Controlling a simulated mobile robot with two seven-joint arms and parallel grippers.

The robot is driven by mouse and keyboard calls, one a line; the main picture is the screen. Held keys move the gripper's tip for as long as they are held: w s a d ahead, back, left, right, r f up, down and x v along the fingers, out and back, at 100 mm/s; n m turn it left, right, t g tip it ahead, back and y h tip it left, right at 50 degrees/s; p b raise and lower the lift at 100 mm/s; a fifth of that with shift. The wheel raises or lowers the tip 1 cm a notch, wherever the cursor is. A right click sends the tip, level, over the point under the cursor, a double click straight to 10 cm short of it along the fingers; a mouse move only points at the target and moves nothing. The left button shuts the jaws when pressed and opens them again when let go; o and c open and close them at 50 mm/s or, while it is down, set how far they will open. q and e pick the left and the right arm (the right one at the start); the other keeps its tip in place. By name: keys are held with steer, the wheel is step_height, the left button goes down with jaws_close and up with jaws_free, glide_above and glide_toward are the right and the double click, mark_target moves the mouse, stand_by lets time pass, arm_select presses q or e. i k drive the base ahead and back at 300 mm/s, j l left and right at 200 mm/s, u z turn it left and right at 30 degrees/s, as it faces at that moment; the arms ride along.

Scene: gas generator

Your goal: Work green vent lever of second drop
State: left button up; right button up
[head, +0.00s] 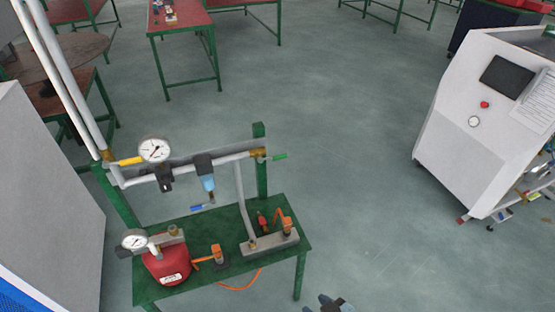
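A green lever (279,156) sticks out to the right from a brass fitting (258,153) at the right end of a horizontal grey pipe (227,158). The pipe runs along a green frame above a small green table (225,275). My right gripper (328,303) is only partly in view at the bottom edge, well below the lever and apart from it. Its dark fingertips show, but whether they are open is unclear. My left gripper is not in view.
A yellow lever (131,161), a gauge (154,149) and a blue-handled valve (203,207) sit on the pipework. A red tank (167,267) stands on the table. A white console (480,120) stands at right. Floor between is clear.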

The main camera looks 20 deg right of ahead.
mark_target(274, 158)
steer(key=l+u, duration=0.15)
steer(key=u, duration=0.25)
steer(key=i+l+u, duration=0.1)
steer(key=u, duration=0.25)
steer(key=l+u, duration=0.25)
steer(key=u, duration=0.15)
steer(key=l+u, duration=0.25)
steer(key=l, duration=0.3)
steer(key=k+l+u, duration=0.2)
steer(key=l, duration=0.3)
steer(key=k+l, duration=0.1)
steer(key=l, duration=0.4)
steer(key=l+u, duration=0.1)
steer(key=l, duration=0.4)
steer(key=k+l, duration=0.15)
steer(key=l, duration=0.35)
steer(key=k+l, duration=0.1)
steer(key=l, duration=0.4)
steer(key=k+l+u, duration=0.1)
steer(key=l, duration=0.4)
